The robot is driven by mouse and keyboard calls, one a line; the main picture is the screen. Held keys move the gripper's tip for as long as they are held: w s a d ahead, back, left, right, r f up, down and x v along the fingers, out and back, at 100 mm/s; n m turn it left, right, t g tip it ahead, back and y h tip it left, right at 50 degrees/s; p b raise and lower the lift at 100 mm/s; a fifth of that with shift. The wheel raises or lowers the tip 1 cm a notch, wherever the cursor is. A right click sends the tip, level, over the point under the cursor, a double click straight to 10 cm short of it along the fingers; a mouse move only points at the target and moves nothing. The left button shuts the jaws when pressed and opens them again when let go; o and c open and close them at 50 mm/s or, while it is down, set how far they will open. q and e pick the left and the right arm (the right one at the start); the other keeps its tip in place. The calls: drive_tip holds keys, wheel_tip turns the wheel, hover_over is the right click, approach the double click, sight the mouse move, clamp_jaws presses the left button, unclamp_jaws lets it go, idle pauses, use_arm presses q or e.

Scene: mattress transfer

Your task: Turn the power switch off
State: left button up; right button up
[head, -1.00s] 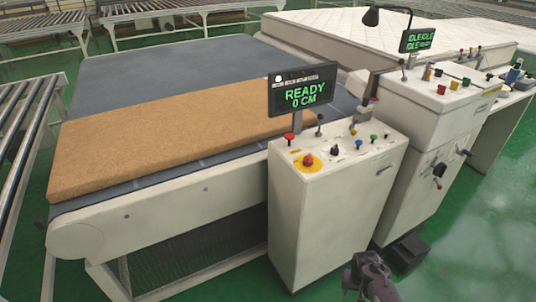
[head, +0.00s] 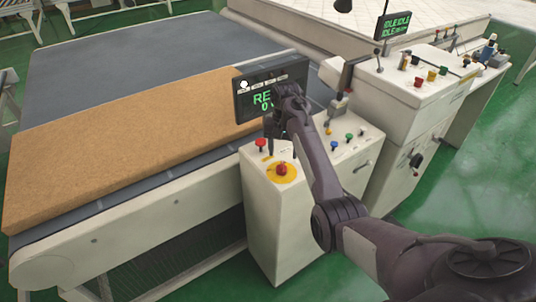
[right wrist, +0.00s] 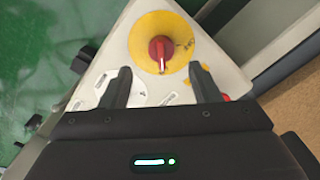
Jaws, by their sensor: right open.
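A red rotary switch knob (head: 282,169) sits on a round yellow plate on top of the white control box (head: 275,230). In the right wrist view the red knob (right wrist: 161,55) is just beyond the fingertips, centred between them, with a pale line along it. My right gripper (head: 283,146) is above the control box and points down at the knob. Its fingers (right wrist: 160,78) are open and apart, with nothing between them. My arm hides part of the panel and part of the display. My left gripper is not in view.
A display (head: 258,88) with green text stands behind my gripper. A brown mattress slab (head: 110,140) lies on the conveyor at left. Another control cabinet (head: 420,90) stands at right.

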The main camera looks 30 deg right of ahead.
sight(282, 164)
drive_tip(key=shift+w+f, duration=0.2)
drive_tip(key=shift+w, duration=0.35)
drive_tip(key=f, duration=0.1)
drive_tip(key=s+f+p, duration=0.1)
drive_tip(key=f, duration=0.1)
drive_tip(key=shift+s, duration=0.3)
drive_tip(key=f, duration=0.2)
drive_tip(key=shift+w+f+p, duration=0.2)
drive_tip(key=shift+f+p, duration=0.1)
drive_tip(key=shift+p, duration=0.05)
drive_tip(key=shift+w+f, duration=0.15)
drive_tip(key=shift+f, duration=0.3)
drive_tip(key=c, duration=1)
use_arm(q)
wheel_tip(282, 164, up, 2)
